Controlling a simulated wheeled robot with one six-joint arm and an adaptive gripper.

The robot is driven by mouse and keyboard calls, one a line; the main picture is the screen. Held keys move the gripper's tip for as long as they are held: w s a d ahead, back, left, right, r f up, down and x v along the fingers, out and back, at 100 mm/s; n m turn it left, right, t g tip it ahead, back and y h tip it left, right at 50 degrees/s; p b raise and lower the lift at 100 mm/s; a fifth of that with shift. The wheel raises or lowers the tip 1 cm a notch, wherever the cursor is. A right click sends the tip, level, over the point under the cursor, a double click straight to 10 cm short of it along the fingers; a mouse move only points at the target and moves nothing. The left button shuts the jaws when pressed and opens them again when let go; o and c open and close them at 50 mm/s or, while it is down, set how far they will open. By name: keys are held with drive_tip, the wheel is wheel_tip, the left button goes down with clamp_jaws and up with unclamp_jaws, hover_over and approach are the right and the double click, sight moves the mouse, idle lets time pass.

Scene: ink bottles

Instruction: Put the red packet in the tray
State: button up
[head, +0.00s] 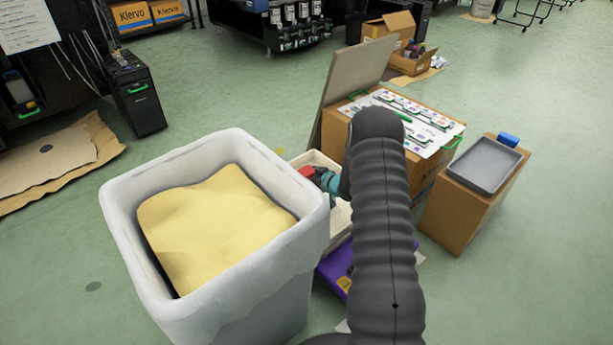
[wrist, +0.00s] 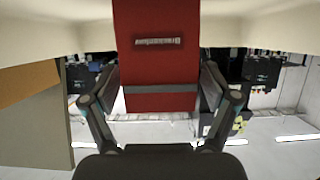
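The red packet (head: 307,171) shows as a small red patch at the beige bin, left of my arm. In the wrist view the red packet (wrist: 157,75) fills the middle, with a small printed label and a grey band. My gripper (head: 324,180) has teal parts and is partly hidden behind my dark arm. In the wrist view its fingers (wrist: 158,82) lie against both sides of the packet. The grey tray (head: 485,184) sits empty on a cardboard box at the right, well apart from my gripper.
A beige bin (head: 340,221) is under my gripper. A large white bin (head: 240,279) with a yellow filling stands at the left. A cardboard box with a papered top (head: 433,130) and a raised flap stands behind. A blue item (head: 509,139) is at the tray's back edge.

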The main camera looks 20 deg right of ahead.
drive_tip(key=shift+r, duration=0.1)
drive_tip(key=shift+r, duration=0.2)
drive_tip(key=p+v, duration=0.1)
drive_tip(key=v, duration=1.1)
wheel_tip(320, 180, up, 12)
drive_tip(key=h, duration=0.4)
drive_tip(key=s+a+r+m+g+h, duration=0.2)
drive_tip(key=s+a+r, duration=0.1)
drive_tip(key=s+r, duration=0.4)
drive_tip(key=s+a+r+m+g+h, duration=0.1)
drive_tip(key=s+a+r+h, duration=0.1)
drive_tip(key=s+r, duration=0.5)
drive_tip(key=s+a+r+g+y, duration=0.1)
drive_tip(key=s+a, duration=0.3)
drive_tip(key=s, duration=0.4)
drive_tip(key=s+a+r+m+g+y, duration=0.1)
drive_tip(key=s+a, duration=0.3)
drive_tip(key=s, duration=0.4)
drive_tip(key=s+a+r+g+y, duration=0.1)
drive_tip(key=s+a+r+g, duration=0.1)
drive_tip(key=s, duration=0.6)
drive_tip(key=shift+s+a+r, duration=0.2)
drive_tip(key=shift+a+r, duration=0.3)
drive_tip(key=shift+a, duration=0.55)
drive_tip(key=shift+c, duration=0.3)
